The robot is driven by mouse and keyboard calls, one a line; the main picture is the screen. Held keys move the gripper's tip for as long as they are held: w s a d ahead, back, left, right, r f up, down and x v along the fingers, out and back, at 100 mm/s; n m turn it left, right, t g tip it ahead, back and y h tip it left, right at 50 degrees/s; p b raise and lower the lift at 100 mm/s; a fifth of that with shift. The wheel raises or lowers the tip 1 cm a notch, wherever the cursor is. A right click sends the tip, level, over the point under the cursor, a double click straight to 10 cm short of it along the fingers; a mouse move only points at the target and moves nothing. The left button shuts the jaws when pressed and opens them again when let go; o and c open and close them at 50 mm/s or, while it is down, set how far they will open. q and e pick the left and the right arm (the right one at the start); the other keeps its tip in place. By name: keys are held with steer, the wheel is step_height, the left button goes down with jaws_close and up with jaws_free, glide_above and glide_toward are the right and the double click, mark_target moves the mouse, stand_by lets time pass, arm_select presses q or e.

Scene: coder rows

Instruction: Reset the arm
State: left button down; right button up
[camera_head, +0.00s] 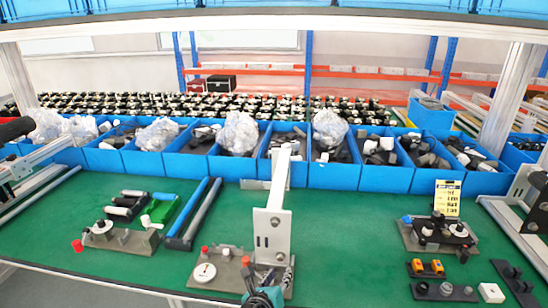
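A dark mechanism (537,210) shows at the right edge, cut off by the frame; it may be part of my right gripper. Its fingertips cannot be made out, so I cannot tell whether it is open or shut. A black rounded piece (14,128) enters at the left edge; I cannot tell what it belongs to. No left gripper can be clearly seen. No part is seen held by a gripper.
A green work table (340,235) carries a tall white bracket (272,232) in the middle. Small fixtures stand at left (120,238) and right (437,235). Blue bins (333,174) line the back. Metal rails lie at both sides.

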steer(key=d+m, duration=0.2)
steer(key=s+d+m+g, duration=0.1)
steer(key=d+m, duration=0.2)
steer(key=shift+s+d+r+m, duration=0.1)
steer(key=shift+s+d+m, duration=0.1)
steer(key=shift+m, duration=0.1)
steer(key=s+d+m+g+y, duration=0.2)
steer(key=s+d+m, duration=0.3)
steer(key=m, duration=1)
steer(key=s+d+m+g+y, duration=0.2)
steer(key=s+d+m, duration=0.3)
steer(key=s+m, duration=0.5)
steer(key=m, duration=0.6)
steer(key=shift+s+d, duration=0.3)
steer(key=shift+d, duration=0.1)
